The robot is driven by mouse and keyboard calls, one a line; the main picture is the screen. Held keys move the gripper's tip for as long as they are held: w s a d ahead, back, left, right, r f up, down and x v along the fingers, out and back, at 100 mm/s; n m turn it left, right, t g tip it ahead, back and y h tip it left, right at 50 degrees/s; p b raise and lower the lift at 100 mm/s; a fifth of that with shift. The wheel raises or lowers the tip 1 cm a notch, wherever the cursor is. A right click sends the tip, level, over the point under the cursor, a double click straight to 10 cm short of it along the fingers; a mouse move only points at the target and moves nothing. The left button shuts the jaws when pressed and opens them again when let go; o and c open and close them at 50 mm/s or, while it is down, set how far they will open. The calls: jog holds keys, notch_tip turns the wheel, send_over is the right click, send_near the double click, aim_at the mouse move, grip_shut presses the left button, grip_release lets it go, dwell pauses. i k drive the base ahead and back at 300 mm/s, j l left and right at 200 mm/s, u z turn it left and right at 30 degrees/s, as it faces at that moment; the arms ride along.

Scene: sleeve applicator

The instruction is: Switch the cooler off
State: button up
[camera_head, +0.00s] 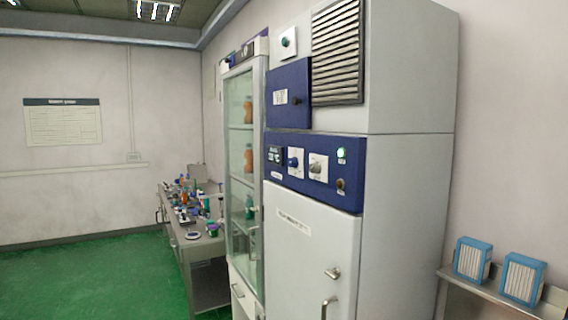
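The cooler (410,210) is a tall white cabinet right of the centre in the head view, with a closed lower door (300,255). Its dark blue control panel (325,192) carries a small display (276,155), a blue knob on a white plate (294,162) and a pale knob (318,165). A green lamp (341,154) is lit at the panel's right, above a small dark round control (340,185). I cannot tell which of these controls is the switch. My gripper is not in view.
A blue box (288,93) and a louvred grille (338,50) sit above the panel. A glass-door cabinet (240,170) stands left of the cooler, by a cluttered bench (200,247). Blue-framed filters (472,260) rest on a shelf at right. The green floor (90,280) is clear at left.

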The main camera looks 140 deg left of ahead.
aim_at(315, 168)
jog(key=u, duration=4.2)
